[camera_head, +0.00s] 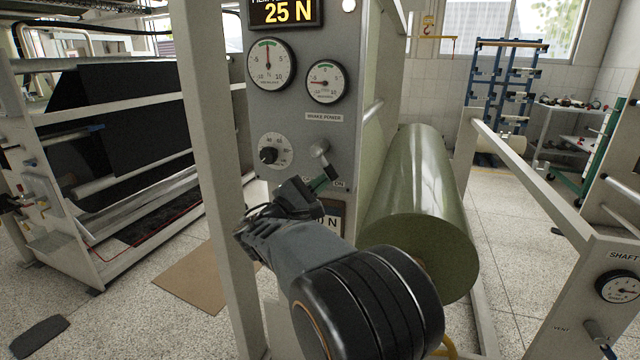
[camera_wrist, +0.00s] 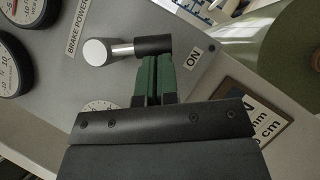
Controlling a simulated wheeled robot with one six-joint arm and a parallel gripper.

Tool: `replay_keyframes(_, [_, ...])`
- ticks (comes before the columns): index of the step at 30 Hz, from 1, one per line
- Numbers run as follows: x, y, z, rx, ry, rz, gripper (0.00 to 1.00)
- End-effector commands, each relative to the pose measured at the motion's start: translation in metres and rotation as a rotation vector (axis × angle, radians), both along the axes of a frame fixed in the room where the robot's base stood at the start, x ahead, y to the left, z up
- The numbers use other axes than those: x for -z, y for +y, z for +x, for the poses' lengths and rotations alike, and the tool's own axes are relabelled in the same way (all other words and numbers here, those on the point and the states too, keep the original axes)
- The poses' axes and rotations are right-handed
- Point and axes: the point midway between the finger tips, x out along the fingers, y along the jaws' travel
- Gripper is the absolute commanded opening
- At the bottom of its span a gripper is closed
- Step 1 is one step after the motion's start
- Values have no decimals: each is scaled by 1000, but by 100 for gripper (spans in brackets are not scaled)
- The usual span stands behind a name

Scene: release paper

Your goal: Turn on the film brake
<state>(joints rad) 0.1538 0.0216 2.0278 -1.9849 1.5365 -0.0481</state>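The brake lever (camera_head: 319,149) is a short switch on the grey panel under the BRAKE POWER label. My gripper (camera_head: 320,183) is in front of the panel, just below the lever. Its two green fingers (camera_wrist: 155,78) are together with no clear gap, and their tips reach the lever's black part. I cannot tell whether they touch it. Nothing shows between the fingers.
The grey panel (camera_head: 290,115) also carries two dials, a knob (camera_head: 269,155) and a 25 N display (camera_head: 287,12). A large green film roll (camera_head: 420,200) is close on the right. A pale frame post (camera_head: 212,140) stands on the left.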

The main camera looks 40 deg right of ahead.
Motion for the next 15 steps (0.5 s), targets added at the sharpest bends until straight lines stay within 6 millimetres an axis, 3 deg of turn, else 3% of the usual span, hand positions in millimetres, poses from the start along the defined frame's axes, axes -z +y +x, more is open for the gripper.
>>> replay_keyframes(5, [5, 4, 3, 0, -1, -1, 0])
replay_keyframes(11, [27, 20, 16, 7, 1, 0, 0])
replay_keyframes(15, [31, 48, 14, 5, 1, -1, 0])
